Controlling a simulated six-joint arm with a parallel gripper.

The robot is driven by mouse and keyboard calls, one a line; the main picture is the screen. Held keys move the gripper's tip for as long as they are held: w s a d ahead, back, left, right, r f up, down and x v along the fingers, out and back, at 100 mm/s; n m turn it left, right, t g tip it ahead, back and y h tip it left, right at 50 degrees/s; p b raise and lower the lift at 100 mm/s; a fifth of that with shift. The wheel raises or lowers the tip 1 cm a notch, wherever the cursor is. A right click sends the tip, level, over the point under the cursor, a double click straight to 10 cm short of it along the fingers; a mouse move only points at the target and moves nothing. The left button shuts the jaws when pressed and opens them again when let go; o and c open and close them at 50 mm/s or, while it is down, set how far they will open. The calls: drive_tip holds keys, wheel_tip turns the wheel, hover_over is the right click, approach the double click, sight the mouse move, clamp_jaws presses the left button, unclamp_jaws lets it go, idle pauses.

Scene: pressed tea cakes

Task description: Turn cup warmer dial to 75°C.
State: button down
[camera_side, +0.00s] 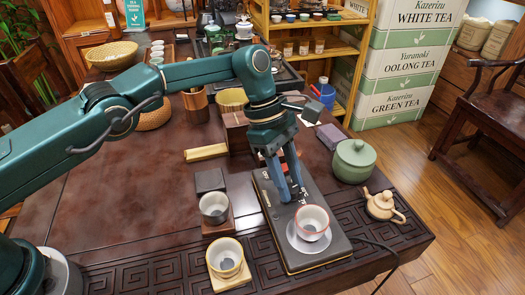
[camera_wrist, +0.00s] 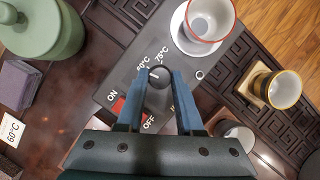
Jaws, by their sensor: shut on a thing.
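The cup warmer (camera_side: 268,208) is a flat dark slab on the table. In the wrist view its panel (camera_wrist: 124,79) carries ON and OFF labels with a red switch (camera_wrist: 118,106), and temperature labels including 75°C. The dark round dial (camera_wrist: 158,76) sits between my fingertips. My gripper (camera_side: 294,196) points down over the warmer; in the wrist view its two blue fingers (camera_wrist: 157,78) are shut on the dial's sides. A pale mark shows on the dial, but I cannot tell which label it points at. In the side view my fingers hide the dial.
A red-rimmed white cup (camera_side: 312,221) stands on a white saucer on the warmer, close to my fingers. Two other cups (camera_side: 214,207) (camera_side: 226,256) stand left of it. A green pot (camera_side: 354,160) and small teapot (camera_side: 383,206) stand right. A card (camera_wrist: 12,130) reads 60°C.

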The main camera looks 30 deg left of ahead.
idle(0.5)
drive_tip(key=c, duration=0.5)
unclamp_jaws()
drive_tip(key=shift+c, duration=0.2)
drive_tip(key=shift+r, duration=0.1)
drive_tip(key=shift+a+r, duration=0.25)
drive_tip(key=shift+r, duration=0.2)
drive_tip(key=a, duration=0.4)
drive_tip(key=w+a, duration=0.1)
drive_tip(key=a, duration=0.3)
drive_tip(key=w+a, duration=0.1)
drive_tip(key=a, duration=0.2)
drive_tip(key=shift+w+a, duration=0.2)
drive_tip(key=shift+a, duration=0.2)
drive_tip(key=shift+d, duration=0.1)
